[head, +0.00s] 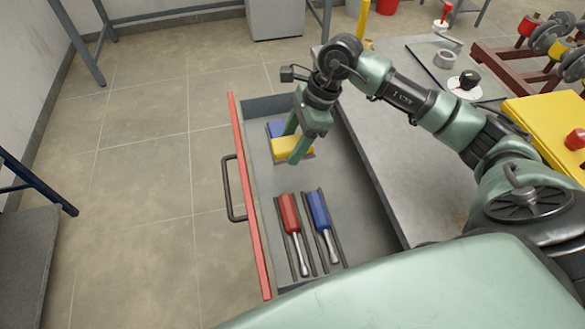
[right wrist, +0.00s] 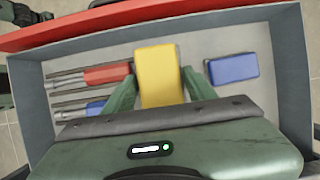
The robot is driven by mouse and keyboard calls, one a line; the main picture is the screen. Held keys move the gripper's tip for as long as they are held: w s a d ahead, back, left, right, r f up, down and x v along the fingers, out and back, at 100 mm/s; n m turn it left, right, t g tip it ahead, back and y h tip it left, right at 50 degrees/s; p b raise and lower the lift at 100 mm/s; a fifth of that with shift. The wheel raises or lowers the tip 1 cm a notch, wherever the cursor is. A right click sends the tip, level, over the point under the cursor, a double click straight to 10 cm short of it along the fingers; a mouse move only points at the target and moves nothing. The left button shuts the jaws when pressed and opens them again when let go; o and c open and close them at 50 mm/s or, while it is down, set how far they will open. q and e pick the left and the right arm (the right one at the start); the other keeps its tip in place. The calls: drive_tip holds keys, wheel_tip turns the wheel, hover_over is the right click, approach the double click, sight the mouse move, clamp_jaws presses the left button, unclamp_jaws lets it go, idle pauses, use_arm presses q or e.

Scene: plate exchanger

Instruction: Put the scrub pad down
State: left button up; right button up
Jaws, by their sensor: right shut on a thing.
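The yellow scrub pad (head: 287,146) is between the fingers of my right gripper (head: 293,143), inside the open drawer (head: 262,205). In the right wrist view the yellow pad (right wrist: 157,68) sits between the two green fingers (right wrist: 159,80), which are shut on it. A blue pad (head: 275,129) lies beside it at the drawer's far end and shows to the right of the fingers in the right wrist view (right wrist: 234,68). I cannot tell whether the yellow pad touches the drawer floor. My left gripper is not in view.
A red-handled screwdriver (head: 290,214) and a blue-handled screwdriver (head: 318,210) lie in holders at the drawer's near end. The red drawer front (head: 245,190) has a dark handle (head: 229,188). A grey worktop (head: 375,130) borders the drawer's right side.

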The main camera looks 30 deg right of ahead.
sight(287, 178)
wheel_tip(287, 178, down, 10)
drive_tip(key=shift+a+r, duration=0.1)
drive_tip(key=shift+f, duration=0.35)
drive_tip(key=shift+f, duration=0.15)
drive_tip(key=o, duration=1)
drive_tip(key=shift+o, duration=0.2)
